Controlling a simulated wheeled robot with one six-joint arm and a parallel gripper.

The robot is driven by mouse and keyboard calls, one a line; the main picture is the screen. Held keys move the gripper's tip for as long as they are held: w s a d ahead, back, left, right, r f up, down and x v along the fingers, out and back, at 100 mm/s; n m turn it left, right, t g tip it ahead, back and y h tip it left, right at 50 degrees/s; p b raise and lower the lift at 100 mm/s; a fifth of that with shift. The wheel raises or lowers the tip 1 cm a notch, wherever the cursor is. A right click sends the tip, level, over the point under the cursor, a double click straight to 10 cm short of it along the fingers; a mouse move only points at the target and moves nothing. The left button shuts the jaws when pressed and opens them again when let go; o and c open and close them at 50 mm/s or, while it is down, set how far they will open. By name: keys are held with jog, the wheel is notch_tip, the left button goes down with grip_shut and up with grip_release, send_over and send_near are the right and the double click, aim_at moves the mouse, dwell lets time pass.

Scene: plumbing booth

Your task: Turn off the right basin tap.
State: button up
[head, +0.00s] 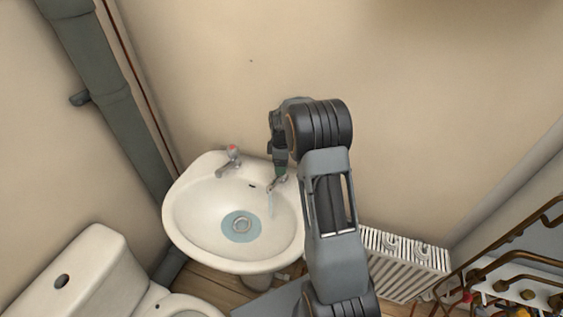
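The white basin (185,235) is mounted at the wall. Its right tap (276,185) shows only its spout, with a thin stream of water (270,204) falling from it. Bluish water (238,236) lies around the drain. The left tap (230,160) has a red-marked top, and no stream shows under it. My gripper (281,168) points down just above the right tap and hides its handle. I cannot tell whether it touches the handle, or whether its fingers are open or shut.
A white toilet (95,270) stands at the lower left. A thick grey pipe (110,90) runs down the left wall. A white radiator (400,262) and copper pipes (520,255) are at the lower right. The wall above the basin is bare.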

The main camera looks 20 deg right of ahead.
jog(key=c, duration=0.9)
